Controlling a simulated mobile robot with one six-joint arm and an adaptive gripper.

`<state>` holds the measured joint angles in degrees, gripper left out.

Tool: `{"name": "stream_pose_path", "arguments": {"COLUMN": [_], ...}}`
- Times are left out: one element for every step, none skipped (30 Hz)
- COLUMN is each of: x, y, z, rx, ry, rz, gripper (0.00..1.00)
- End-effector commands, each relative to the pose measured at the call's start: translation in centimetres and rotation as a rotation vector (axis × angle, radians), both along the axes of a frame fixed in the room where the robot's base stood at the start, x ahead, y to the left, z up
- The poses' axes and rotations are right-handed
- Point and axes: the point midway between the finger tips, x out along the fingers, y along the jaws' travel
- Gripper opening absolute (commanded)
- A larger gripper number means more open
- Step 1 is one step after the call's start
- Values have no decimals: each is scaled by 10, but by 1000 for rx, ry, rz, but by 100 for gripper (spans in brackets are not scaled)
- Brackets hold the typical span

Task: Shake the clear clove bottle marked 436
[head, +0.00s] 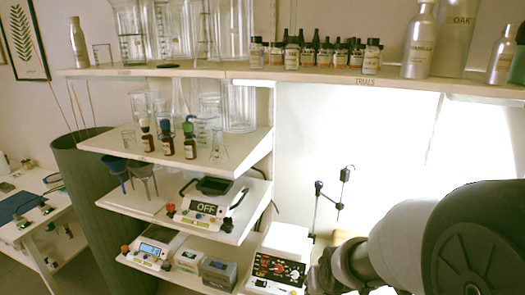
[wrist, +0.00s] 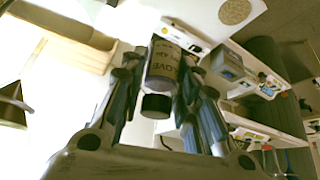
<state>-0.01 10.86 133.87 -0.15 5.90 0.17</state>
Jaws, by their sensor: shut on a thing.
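A small bottle (wrist: 164,64) with a black cap and a pale label sits between the fingers of my gripper (wrist: 160,72) in the wrist view. The letters "LOVE" can be read on the label; the smaller print and any number are too blurred to read. My gripper is shut on this bottle, with a finger on each side. The cap points toward the lower part of the wrist picture. The held bottle cannot be made out there.
Several small bottles (head: 292,53) stand in rows on the top shelf (head: 190,70), beside metal bottles (head: 419,45) and large glassware. Lower shelves hold dropper bottles (head: 167,138), flasks and balances (head: 205,208). A red-and-black control panel (head: 278,270) is close left of my gripper. A thin stand (head: 318,205) rises behind.

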Motion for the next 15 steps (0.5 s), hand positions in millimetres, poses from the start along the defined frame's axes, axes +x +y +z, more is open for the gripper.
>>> {"name": "stream_pose_path", "arguments": {"x": [1,4,7,7,6,3,0,-2,-1,1,3,4,4,4,3], "y": [0,0,0,0,0,0,0,0,0,0,0,0,0,0,0], "z": [-12,-2,25,41,49,43,23,3,-11,-12,-9,-7,-7,-7,-7], "rx": [0,0,0,0,0,0,0,0,0,0,0,0,0,0,0], "ry": [0,-13,-30,-30,-25,-10,7,14,9,0,-7,-10,-11,-10,-9], "rz": [0,0,0,0,0,0,0,0,0,0,0,0,0,0,0], "gripper": [0,0,0,0,0,0,0,0,0,0,0,0,0,0,0]}}
